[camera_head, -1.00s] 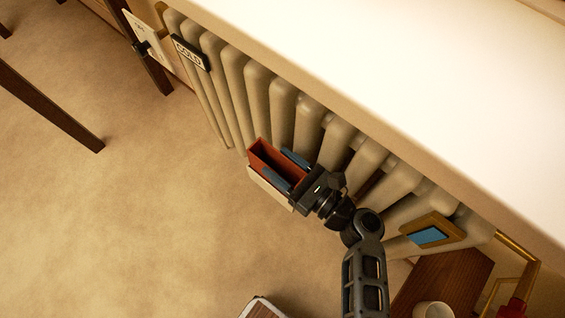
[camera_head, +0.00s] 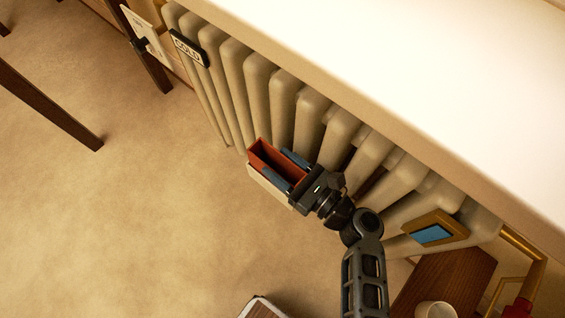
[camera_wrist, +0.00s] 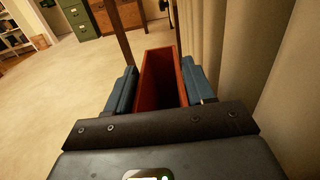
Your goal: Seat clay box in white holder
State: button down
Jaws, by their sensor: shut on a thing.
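The clay box (camera_head: 260,154) is a narrow, open-topped, red-brown box beside the radiator. My gripper (camera_head: 286,168) is shut on it, with one blue-padded finger on each long side. In the wrist view the clay box (camera_wrist: 158,78) stands between the two fingers, its open top facing me and its inside empty. The white holder (camera_head: 266,187) shows as a cream wall along the box's near, lower side. The box rises above this wall. My fingers and the box hide the rest of the holder, so I cannot tell how deep the box sits.
A ribbed cream radiator (camera_head: 283,105) runs close behind the box, under a white ledge (camera_head: 400,80). A "COLD" sign (camera_head: 189,48) hangs on it at the left. A gold-framed blue panel (camera_head: 432,234) and a white cup (camera_head: 434,309) are at lower right. The floor at left is open.

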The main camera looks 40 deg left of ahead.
jog(key=shift+f+b, duration=0.5)
jog(key=shift+f, duration=0.25)
dwell(0.3)
jog(key=shift+c, duration=1.6)
grip_release()
jog(key=shift+r+p, duration=3)
jog(key=shift+r, duration=0.05)
jog(key=shift+d+f, duration=0.1)
